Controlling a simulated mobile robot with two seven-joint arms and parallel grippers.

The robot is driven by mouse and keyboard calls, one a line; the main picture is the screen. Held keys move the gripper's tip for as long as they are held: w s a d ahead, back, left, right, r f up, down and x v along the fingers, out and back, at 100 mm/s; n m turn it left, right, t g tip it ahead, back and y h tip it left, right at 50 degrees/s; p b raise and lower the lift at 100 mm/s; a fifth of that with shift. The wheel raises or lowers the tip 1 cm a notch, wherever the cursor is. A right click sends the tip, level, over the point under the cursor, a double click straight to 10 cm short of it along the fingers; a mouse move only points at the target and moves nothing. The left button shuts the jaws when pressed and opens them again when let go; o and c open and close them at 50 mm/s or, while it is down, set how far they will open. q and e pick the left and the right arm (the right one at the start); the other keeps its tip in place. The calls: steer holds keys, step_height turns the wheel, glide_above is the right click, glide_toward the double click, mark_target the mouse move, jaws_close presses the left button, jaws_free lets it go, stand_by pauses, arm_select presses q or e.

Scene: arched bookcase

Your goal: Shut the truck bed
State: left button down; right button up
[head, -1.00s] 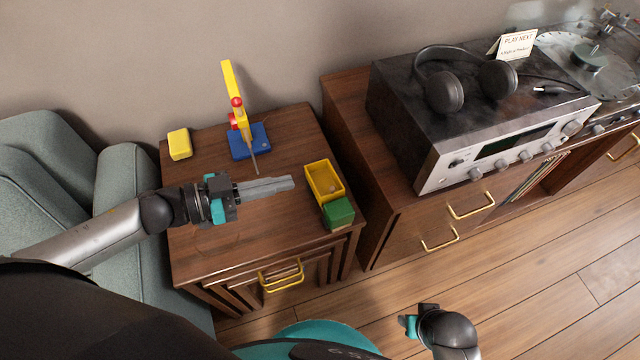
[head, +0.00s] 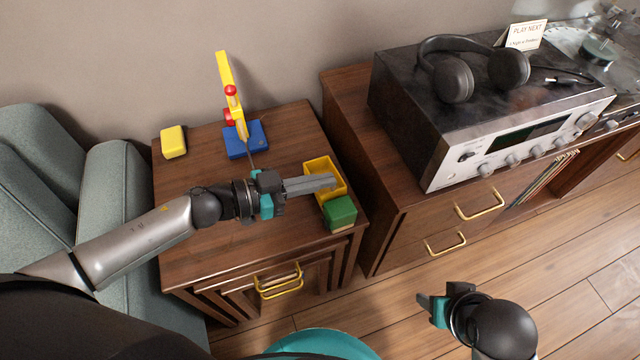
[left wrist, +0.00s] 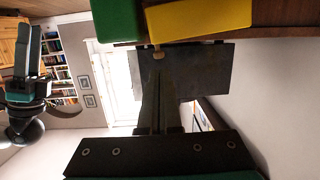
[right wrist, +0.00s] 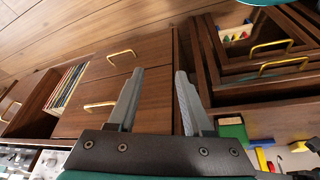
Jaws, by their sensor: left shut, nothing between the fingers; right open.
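The toy truck lies on the small wooden cabinet in the head view: a yellow open-topped bed (head: 318,166) with a green cab (head: 340,212) in front of it. The yellow bed (left wrist: 198,17) and the green cab (left wrist: 118,20) also fill the top of the left wrist view. My left gripper (head: 333,182) is shut and empty, its fingers overlapping the bed in the head view and hiding part of it. Whether they touch it I cannot tell. My right gripper (head: 428,303) is open and empty, low in front of the furniture; its spread fingers show in the right wrist view (right wrist: 157,100).
A toy crane on a blue base (head: 237,148) and a yellow block (head: 173,142) stand at the back of the cabinet top (head: 210,250). A longer cabinet at right carries a stereo receiver (head: 450,150) with headphones (head: 455,80). A grey sofa (head: 110,180) stands left.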

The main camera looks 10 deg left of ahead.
arm_select(q)
steer(key=shift+f, duration=0.3)
arm_select(e)
steer(key=shift+r, duration=0.55)
arm_select(q)
steer(key=shift+s+d+f+p, duration=0.3)
steer(key=shift+s+f+p, duration=0.15)
steer(key=shift+p, duration=0.5)
steer(key=shift+f, duration=0.3)
arm_select(e)
steer(key=shift+g, duration=0.4)
steer(key=shift+s+f, duration=0.15)
steer(key=shift+f, duration=1.1)
steer(key=shift+s+f, duration=0.1)
steer(key=shift+f, duration=1.15)
arm_select(q)
steer(key=shift+r, duration=0.1)
